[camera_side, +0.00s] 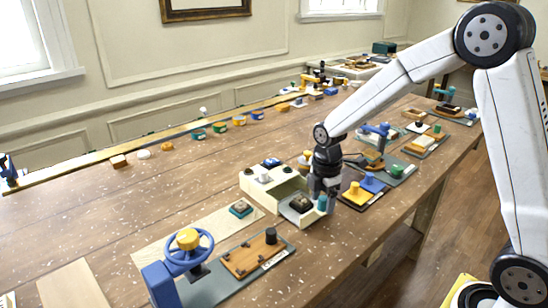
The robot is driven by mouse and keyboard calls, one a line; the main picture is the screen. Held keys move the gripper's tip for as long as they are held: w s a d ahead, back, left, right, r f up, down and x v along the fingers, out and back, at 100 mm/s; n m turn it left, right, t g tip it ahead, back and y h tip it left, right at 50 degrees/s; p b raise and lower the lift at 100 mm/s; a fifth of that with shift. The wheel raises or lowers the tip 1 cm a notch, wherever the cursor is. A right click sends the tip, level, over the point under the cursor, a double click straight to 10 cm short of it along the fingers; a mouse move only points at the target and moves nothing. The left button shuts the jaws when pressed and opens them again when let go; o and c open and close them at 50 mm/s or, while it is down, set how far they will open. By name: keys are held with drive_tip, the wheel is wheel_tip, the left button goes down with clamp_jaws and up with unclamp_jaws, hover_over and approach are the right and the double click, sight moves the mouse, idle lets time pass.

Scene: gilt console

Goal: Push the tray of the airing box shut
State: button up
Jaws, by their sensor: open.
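The airing box appears to be the cream box (250,188) near the table's middle, with several small items on top. Its tray (290,214) stands out from the front, toward the lower right, and holds a dark brown item (300,203). A teal-blue knob (322,204) shows at the tray's outer end. My gripper (324,192) is open and points down just above and beside this knob. Whether the fingers touch the knob or the tray cannot be told. The gripper hides part of the tray's far side.
A dark mat with yellow and blue blocks (355,192) lies right of my gripper. A blue wheel (188,252) on a stand and a wooden board (254,259) are at the front left. The left tabletop is mostly clear.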

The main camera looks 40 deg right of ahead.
clamp_jaws()
idle(1.4)
